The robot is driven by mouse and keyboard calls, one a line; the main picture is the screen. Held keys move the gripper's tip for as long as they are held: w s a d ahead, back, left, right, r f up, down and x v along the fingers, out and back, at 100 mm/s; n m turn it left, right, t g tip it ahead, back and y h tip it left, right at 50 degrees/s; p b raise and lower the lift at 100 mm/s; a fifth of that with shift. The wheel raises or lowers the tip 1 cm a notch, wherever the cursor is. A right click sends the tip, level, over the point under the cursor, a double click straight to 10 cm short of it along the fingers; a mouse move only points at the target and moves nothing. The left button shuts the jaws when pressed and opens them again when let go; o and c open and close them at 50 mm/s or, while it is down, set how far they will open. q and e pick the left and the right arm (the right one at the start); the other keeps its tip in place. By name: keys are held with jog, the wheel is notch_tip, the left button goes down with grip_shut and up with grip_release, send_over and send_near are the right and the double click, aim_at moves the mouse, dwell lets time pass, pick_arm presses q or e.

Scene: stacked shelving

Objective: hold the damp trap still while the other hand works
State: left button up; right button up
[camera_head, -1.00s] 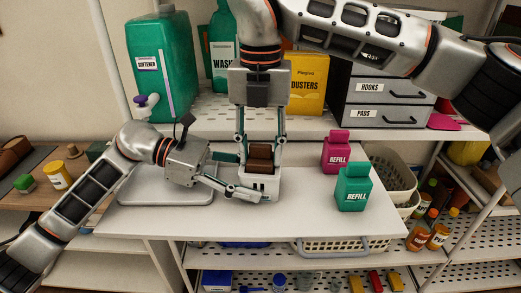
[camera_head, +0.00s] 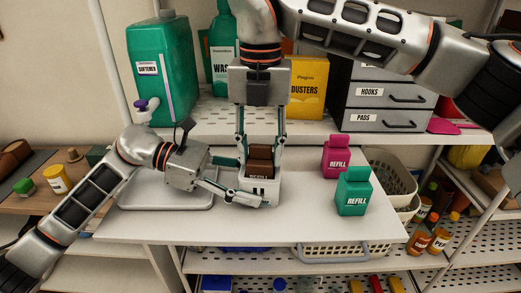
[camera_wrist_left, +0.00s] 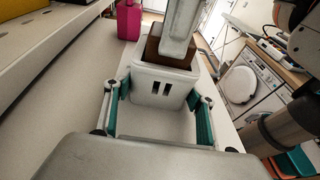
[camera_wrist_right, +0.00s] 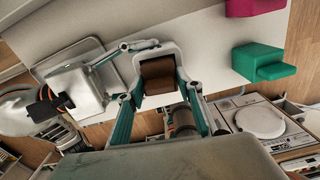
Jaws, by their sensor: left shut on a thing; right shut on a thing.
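The damp trap is a white box (camera_head: 262,189) with two dark slots, standing upright on the white board. A brown block (camera_head: 260,160) sits in its open top, its upper part standing above the rim. My left gripper (camera_head: 248,184) is shut on the white box from the left side, with its fingers on opposite sides, as the left wrist view shows the box (camera_wrist_left: 160,87) between them. My right gripper (camera_head: 261,152) points down from above and is shut on the brown block, which also shows in the right wrist view (camera_wrist_right: 158,72). The block's lower end is hidden inside the box.
A pink refill bottle (camera_head: 336,157) and a green refill bottle (camera_head: 353,192) stand right of the trap. A grey tray (camera_head: 140,200) lies on the left. The softener jug (camera_head: 165,75) and drawers (camera_head: 388,92) stand on the shelf behind. The board's front is clear.

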jog(key=shift+r, duration=0.1)
jog(key=shift+r, duration=3.2)
pick_arm(q)
jog(key=o, duration=1)
jog(key=shift+a, duration=0.1)
jog(key=shift+v, duration=3.15)
